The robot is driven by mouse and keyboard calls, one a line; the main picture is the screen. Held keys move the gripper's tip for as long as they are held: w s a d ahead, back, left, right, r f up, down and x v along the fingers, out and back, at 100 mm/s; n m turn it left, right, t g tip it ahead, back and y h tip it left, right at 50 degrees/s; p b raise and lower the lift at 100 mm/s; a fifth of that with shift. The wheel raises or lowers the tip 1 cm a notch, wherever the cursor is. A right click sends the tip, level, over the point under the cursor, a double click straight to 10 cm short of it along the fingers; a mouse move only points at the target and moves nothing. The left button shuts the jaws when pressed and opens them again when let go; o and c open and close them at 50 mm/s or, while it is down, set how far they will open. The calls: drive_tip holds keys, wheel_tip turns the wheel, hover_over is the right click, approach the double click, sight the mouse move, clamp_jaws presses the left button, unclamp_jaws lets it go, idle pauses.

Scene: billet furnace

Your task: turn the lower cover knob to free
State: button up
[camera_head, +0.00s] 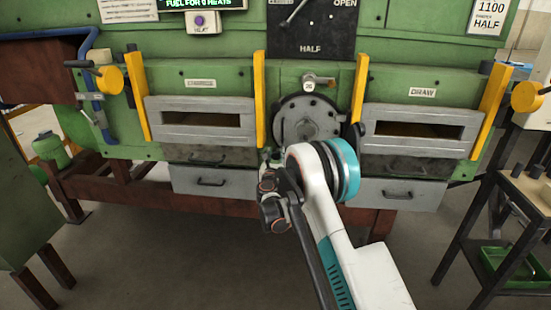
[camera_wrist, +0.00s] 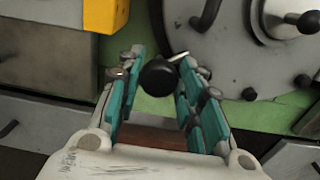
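The round grey cover (camera_head: 308,120) is on the green furnace front, between the charge and draw openings. Its lower part also shows in the wrist view (camera_wrist: 215,60). A black round knob (camera_wrist: 158,77) with a thin metal pin is just off the cover's lower left edge. My gripper (camera_wrist: 163,68) is open, with its teal-padded fingers on either side of the knob. A gap seems to show on both sides; contact cannot be told for sure. In the head view my arm hides the cover's lower edge and most of the gripper.
Yellow bars (camera_head: 259,98) and (camera_head: 359,90) flank the cover. Grey drawers (camera_head: 213,182) and (camera_head: 399,193) with handles sit low on both sides. A metal handle (camera_head: 318,80) is above the cover. A side table (camera_head: 528,190) stands at right. Open floor lies in front.

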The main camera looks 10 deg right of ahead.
drive_tip(key=shift+m, duration=0.4)
drive_tip(key=m, duration=0.3)
drive_tip(key=shift+d+m, duration=0.1)
drive_tip(key=shift+m, duration=0.3)
drive_tip(key=m, duration=0.4)
drive_tip(key=shift+m+b, duration=0.3)
drive_tip(key=shift+b, duration=0.1)
drive_tip(key=m, duration=0.5)
drive_tip(key=shift+d+f, duration=0.1)
drive_tip(key=shift+f, duration=0.05)
drive_tip(key=shift+f+m, duration=0.1)
drive_tip(key=shift+m, duration=2.3)
drive_tip(key=o, duration=1.1)
drive_tip(key=shift+c, duration=0.2)
drive_tip(key=shift+s, duration=0.1)
